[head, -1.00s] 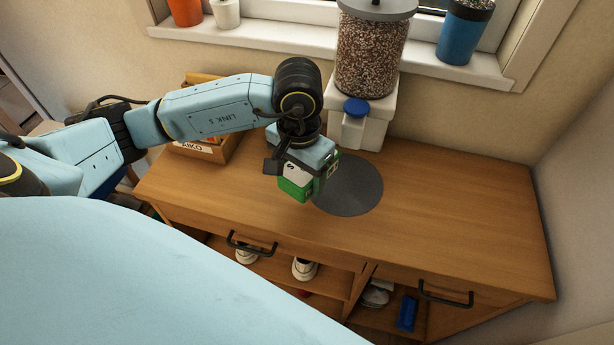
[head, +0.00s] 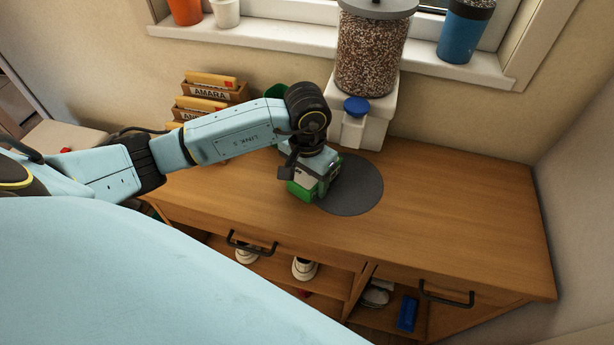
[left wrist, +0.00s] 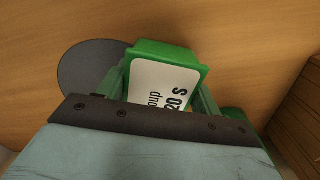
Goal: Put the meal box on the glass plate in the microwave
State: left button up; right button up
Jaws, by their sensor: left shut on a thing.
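The meal box (head: 301,191) is green with a white label, partly covered by my gripper in the head view. In the left wrist view the meal box (left wrist: 166,52) shows its label, with "20 S" legible, between the fingers. My left gripper (head: 312,176) is shut on it, over the wooden cabinet top at the left edge of a dark grey disc (head: 358,192). I cannot tell whether the box touches the top. No microwave or glass plate is recognisable. My right gripper is not in view.
A grain dispenser (head: 372,58) on a white base stands behind the disc. A wooden letter rack (head: 213,90) is behind my arm at the left. The cabinet top (head: 455,215) is clear to the right. Shoes stand on the shelves below.

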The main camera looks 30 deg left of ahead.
pick_arm(q)
jog(key=shift+f, duration=0.1)
jog(key=o, duration=1.3)
jog(key=shift+c, duration=0.2)
